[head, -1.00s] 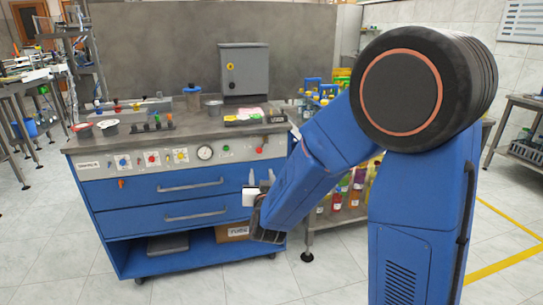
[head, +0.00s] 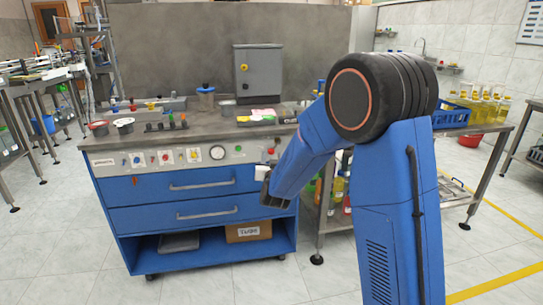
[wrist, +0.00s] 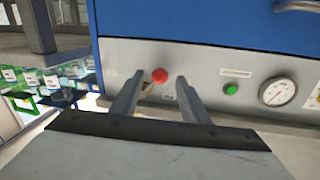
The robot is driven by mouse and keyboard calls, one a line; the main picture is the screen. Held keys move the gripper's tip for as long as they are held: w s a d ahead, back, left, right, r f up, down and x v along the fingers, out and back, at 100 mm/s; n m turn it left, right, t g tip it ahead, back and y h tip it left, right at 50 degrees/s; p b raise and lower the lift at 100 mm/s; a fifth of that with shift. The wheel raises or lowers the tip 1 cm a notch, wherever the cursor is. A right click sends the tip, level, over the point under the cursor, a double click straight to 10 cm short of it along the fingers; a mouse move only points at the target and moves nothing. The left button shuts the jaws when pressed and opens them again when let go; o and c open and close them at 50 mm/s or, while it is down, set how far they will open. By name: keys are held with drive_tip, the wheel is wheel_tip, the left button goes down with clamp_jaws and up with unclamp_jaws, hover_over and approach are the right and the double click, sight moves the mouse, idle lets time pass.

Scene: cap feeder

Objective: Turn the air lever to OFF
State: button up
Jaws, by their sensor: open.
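A small orange lever-like part (head: 135,180) shows at the left end of the blue bench front, just under the control panel (head: 105,160). It is too small to read its setting, and I cannot tell for sure that it is the air lever. My gripper (wrist: 158,78) is open, with nothing between its fingers. In the wrist view it faces the right end of the panel, which appears upside down, and a red button (wrist: 159,75) shows behind the gap between the fingers. In the head view the fingers are hard to make out.
A green button (wrist: 231,89) and a gauge (wrist: 278,92) are on the panel. Blue, red and yellow knobs (head: 165,157) sit left of the gauge. Drawers (head: 200,180) are shut. A steel table (head: 470,128) stands right. The floor before the bench is clear.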

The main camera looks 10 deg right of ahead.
drive_tip(key=shift+w+d, duration=0.2)
drive_tip(key=shift+w, duration=1.2)
drive_tip(key=c, duration=1)
drive_tip(key=shift+a+r+m, duration=0.2)
drive_tip(key=shift+a+m, duration=0.05)
drive_tip(key=shift+m, duration=0.45)
drive_tip(key=o, duration=1)
